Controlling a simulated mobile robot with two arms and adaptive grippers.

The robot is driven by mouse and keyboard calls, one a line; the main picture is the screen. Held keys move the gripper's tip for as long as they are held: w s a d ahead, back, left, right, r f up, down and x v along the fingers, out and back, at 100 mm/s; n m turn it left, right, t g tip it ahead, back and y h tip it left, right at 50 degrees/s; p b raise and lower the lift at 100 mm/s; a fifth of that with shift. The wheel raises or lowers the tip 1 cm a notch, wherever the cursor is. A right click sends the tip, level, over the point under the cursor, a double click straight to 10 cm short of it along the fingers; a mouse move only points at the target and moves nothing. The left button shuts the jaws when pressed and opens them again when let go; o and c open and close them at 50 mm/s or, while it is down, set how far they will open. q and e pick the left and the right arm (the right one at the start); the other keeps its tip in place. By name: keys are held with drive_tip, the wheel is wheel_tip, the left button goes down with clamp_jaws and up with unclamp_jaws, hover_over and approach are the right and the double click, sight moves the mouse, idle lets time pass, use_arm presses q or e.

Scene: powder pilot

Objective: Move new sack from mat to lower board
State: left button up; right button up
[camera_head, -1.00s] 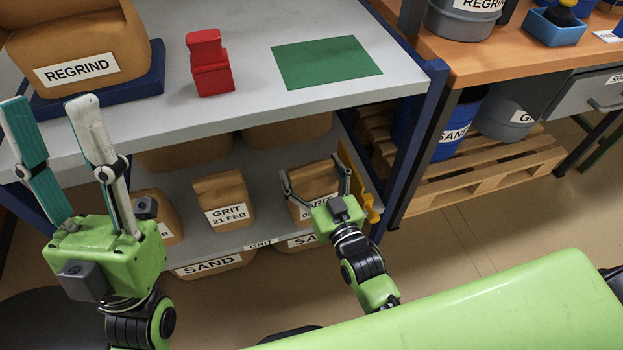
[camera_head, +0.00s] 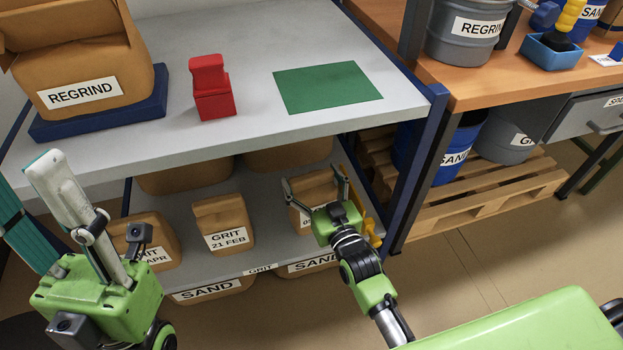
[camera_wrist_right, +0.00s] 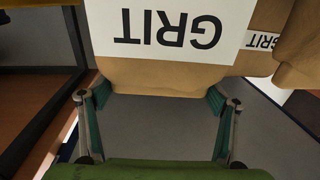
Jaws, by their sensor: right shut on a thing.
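The green mat (camera_head: 326,87) on the upper shelf is bare. On the lower board (camera_head: 272,240) stands a brown paper sack (camera_head: 314,190) with a white label, partly hidden by my right gripper (camera_head: 314,179). My right gripper is shut on this sack, with one finger at each side. In the right wrist view the sack (camera_wrist_right: 165,75) reads GRIT upside down between the fingers. I cannot tell whether its base touches the board. My left gripper (camera_head: 22,180) is open and empty at the left, its fingers partly cut off.
Other grit sacks stand on the lower board: the 21 FEB sack (camera_head: 222,216) and one further left (camera_head: 160,232). A yellow object (camera_head: 371,232) is at the board's right end. A regrind sack (camera_head: 85,60) and red object (camera_head: 212,88) are above.

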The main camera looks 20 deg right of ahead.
drive_tip(key=shift+f+b, duration=0.3)
idle(0.5)
drive_tip(key=o, duration=2.2)
drive_tip(key=shift+c, duration=0.2)
drive_tip(key=shift+f, duration=0.35)
drive_tip(key=shift+c, duration=0.4)
drive_tip(key=shift+r, duration=0.1)
drive_tip(key=shift+s, duration=0.1)
